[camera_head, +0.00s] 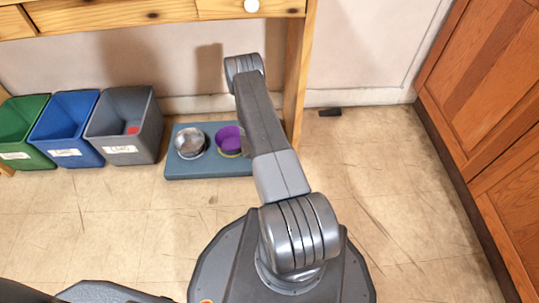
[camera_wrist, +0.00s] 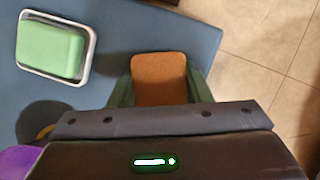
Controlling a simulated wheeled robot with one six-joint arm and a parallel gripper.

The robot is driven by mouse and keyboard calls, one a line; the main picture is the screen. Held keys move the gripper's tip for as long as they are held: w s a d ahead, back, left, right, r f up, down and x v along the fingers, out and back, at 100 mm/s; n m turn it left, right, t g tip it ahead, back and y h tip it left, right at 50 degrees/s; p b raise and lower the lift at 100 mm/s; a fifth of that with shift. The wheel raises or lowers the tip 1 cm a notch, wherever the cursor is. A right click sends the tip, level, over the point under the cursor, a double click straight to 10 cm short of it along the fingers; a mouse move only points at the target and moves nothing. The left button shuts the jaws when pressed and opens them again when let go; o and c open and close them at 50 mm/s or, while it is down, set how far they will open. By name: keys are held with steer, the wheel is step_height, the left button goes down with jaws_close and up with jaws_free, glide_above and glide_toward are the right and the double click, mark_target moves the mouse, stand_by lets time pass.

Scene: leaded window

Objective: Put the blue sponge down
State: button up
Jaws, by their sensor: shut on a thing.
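In the wrist view my gripper (camera_wrist: 160,92) is shut on an orange-brown block (camera_wrist: 159,72), which sits between its dark green fingers. I see no blue on this block; only one face of it shows. The gripper is over or beside the blue-grey mat (camera_wrist: 110,50), near its right edge. I cannot tell whether the block touches the mat. In the head view the mat (camera_head: 200,172) lies on the floor under the wooden table, and my arm hides the gripper and the block.
A green block in a white-rimmed dish (camera_wrist: 23,58) is at the left of the wrist view. A silver bowl (camera_head: 190,143) and a purple bowl (camera_head: 229,140) stand on the mat. Green (camera_head: 25,120), blue (camera_head: 65,120) and grey (camera_head: 125,125) bins stand left. Wooden cabinets (camera_head: 480,90) are right.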

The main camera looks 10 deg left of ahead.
steer(key=shift+f, duration=0.2)
steer(key=o, duration=1)
steer(key=shift+r, duration=0.1)
steer(key=shift+c, duration=0.2)
steer(key=shift+a+r, duration=0.1)
steer(key=shift+r, duration=0.4)
steer(key=p+v, duration=0.4)
steer(key=v, duration=0.7)
steer(key=shift+s, duration=0.1)
